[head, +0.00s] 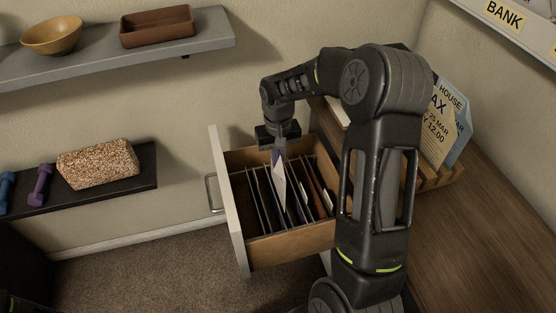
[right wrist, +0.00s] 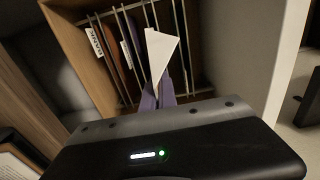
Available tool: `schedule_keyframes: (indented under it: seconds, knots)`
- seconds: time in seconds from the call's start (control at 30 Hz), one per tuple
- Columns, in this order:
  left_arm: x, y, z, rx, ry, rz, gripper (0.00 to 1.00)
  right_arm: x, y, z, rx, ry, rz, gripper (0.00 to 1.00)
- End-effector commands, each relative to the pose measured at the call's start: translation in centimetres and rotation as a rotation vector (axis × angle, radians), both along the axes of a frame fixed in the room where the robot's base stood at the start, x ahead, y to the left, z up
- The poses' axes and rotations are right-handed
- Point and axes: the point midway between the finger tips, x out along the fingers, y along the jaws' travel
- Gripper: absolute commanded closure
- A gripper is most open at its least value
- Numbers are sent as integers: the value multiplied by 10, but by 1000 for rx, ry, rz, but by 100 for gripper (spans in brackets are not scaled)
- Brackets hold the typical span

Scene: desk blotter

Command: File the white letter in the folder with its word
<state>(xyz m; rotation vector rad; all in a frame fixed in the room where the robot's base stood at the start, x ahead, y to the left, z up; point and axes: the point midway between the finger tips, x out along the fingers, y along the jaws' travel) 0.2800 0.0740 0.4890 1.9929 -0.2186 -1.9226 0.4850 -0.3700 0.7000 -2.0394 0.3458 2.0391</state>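The open drawer (head: 285,247) holds several upright folders between thin dividers. In the right wrist view, one folder tab (right wrist: 95,42) reads BANK; a second white tab (right wrist: 126,54) is not readable. My right gripper (head: 277,153) is over the drawer, pointing down, with the white letter (head: 281,188) hanging between its fingers. The letter also shows in the right wrist view (right wrist: 160,54), tilted, its far end among the dividers. I cannot tell which slot it is in or whether it touches the bottom. No word shows on it. My left gripper is out of view.
A desk (head: 480,240) lies right of the drawer, with a wooden rack (head: 440,178) of papers, one partly reading "AX". A shelf label (head: 503,13) reads BANK. Wall shelves on the left hold a bowl (head: 51,36), a brown tray (head: 157,27) and dumbbells (head: 40,185).

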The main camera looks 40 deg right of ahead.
Motion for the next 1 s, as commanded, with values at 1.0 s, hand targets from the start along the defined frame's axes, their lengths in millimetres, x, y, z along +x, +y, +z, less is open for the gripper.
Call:
schedule_keyframes:
  seconds: [1.0]
  knots:
    - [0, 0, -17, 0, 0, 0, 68, 0, 0, -26, 0, 1, 0, 100]
